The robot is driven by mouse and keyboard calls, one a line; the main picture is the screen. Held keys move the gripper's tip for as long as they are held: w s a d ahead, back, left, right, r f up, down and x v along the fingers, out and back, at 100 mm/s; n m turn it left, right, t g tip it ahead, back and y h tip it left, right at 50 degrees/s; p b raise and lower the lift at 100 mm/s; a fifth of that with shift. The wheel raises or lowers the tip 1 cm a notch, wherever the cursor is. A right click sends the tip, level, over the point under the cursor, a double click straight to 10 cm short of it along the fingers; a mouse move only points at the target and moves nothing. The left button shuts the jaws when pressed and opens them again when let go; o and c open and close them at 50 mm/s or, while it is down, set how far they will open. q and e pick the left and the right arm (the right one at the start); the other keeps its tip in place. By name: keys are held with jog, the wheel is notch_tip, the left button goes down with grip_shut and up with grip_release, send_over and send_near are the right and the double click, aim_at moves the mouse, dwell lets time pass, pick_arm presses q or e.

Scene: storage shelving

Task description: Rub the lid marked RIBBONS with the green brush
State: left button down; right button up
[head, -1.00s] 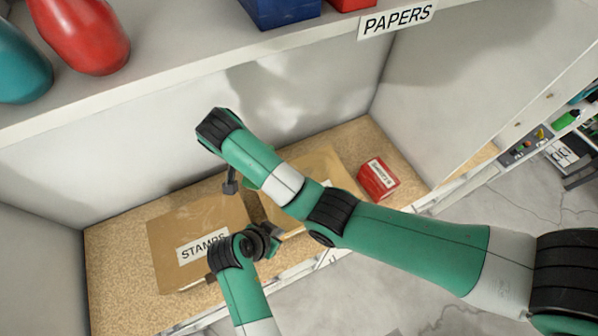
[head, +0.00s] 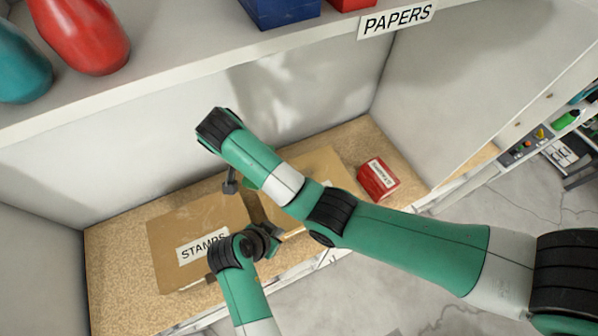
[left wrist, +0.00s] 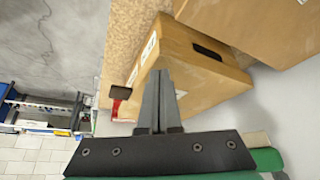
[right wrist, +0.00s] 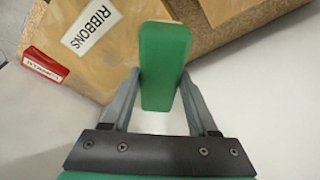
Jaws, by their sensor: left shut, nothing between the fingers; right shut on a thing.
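The box with the RIBBONS lid (right wrist: 110,70) shows at upper left in the right wrist view, its white label (right wrist: 92,32) in sight. In the head view this box (head: 325,163) stands partly hidden behind my right arm. My right gripper (right wrist: 160,85) is shut on the green brush (right wrist: 165,62), beside the label in that view; I cannot tell whether the brush touches the lid. My left gripper (head: 276,234) is shut and empty, near the front of the STAMPS box (head: 175,235). Its closed fingers also show in the left wrist view (left wrist: 157,75), in front of a cardboard box.
A small red box (head: 378,179) stands right of the RIBBONS box. The PAPERS sign (head: 397,18) marks the shelf above, which holds red and teal objects. White walls close the compartment at back and sides. Bare shelf board (head: 115,255) shows at the left.

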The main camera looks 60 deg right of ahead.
pick_arm(q)
jog(key=shift+f, duration=0.5)
jog(key=shift+r, duration=0.1)
jog(key=shift+r, duration=2.95)
jog(key=v, duration=0.7)
jog(key=shift+r, duration=0.25)
jog(key=shift+a, duration=0.1)
